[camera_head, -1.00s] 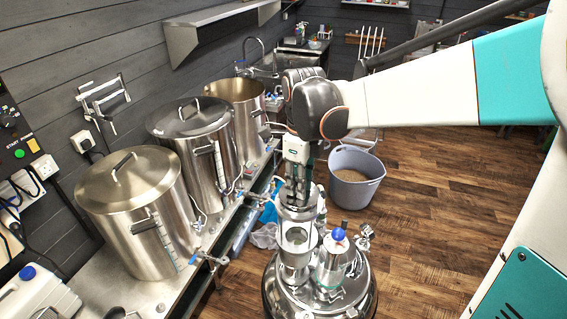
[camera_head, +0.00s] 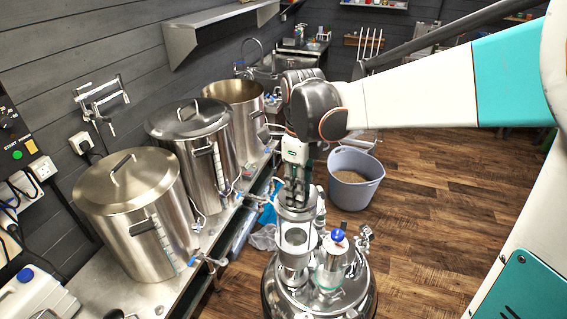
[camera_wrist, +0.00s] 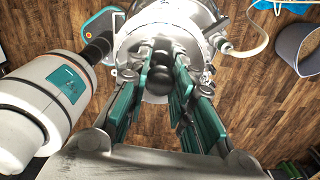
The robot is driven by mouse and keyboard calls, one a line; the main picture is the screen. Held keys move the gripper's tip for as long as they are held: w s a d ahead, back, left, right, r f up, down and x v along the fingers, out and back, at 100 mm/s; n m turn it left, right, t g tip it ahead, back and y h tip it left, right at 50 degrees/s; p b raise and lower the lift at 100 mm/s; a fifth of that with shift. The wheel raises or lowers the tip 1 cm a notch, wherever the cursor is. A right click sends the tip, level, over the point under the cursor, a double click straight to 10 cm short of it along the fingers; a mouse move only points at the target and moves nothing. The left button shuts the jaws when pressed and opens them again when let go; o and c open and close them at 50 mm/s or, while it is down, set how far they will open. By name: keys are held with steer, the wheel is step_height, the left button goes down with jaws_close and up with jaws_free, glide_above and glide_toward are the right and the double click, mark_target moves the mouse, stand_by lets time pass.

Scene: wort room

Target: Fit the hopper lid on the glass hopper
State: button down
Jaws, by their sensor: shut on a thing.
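My gripper (camera_head: 294,198) points down over the steel vessel and is shut on the hopper lid (camera_head: 295,213), a pale metal disc. In the wrist view the teal-sided fingers (camera_wrist: 166,65) close around dark round parts above the lid's pale face (camera_wrist: 154,98). The glass hopper (camera_head: 295,246), a clear cup with a metal rim, stands upright on top of the vessel, directly below the lid. The lid is at or just above the hopper's rim; I cannot tell whether they touch. In the wrist view the lid and fingers hide the hopper.
Large steel kettles (camera_head: 135,205) line the bench on the left. A grey tub (camera_head: 355,178) stands on the floor behind. The wooden floor at right is clear.

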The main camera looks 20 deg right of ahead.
steer(key=shift+f, duration=0.4)
steer(key=c, duration=1.7)
jaws_free()
steer(key=shift+b, duration=0.3)
steer(key=shift+s+r+p, duration=0.15)
steer(key=shift+r+p, duration=3.35)
steer(key=shift+r, duration=2)
